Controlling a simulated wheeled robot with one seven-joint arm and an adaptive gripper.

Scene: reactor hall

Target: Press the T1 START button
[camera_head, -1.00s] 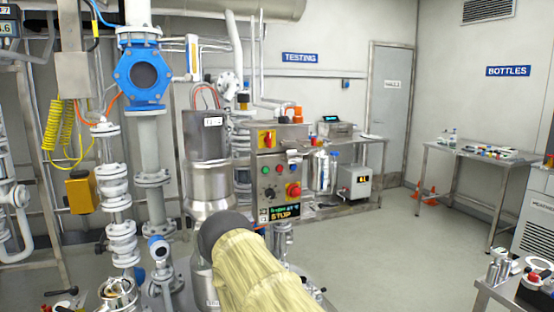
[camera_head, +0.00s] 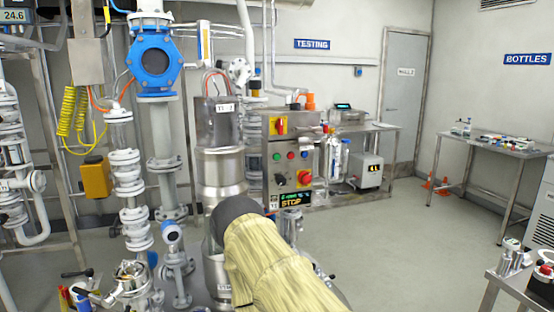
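A grey control panel (camera_head: 264,168) stands at the centre, beside a steel vessel (camera_head: 221,175) with a label that seems to begin "T1". The panel has a row of small buttons, including a green button (camera_head: 291,155). Below are a black knob (camera_head: 282,181) and a large red mushroom button (camera_head: 304,176). The button labels are too small to read. My arm, in a pale yellow sleeve with a dark round end, is in front and below the panel. My gripper's fingers do not show.
Pipes with a blue flanged valve (camera_head: 155,62) crowd the left. A steel bench (camera_head: 385,150) with instruments stands behind the panel. Another table (camera_head: 480,146) is at the right. A tabletop with a red button (camera_head: 545,271) is at lower right. The middle floor is clear.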

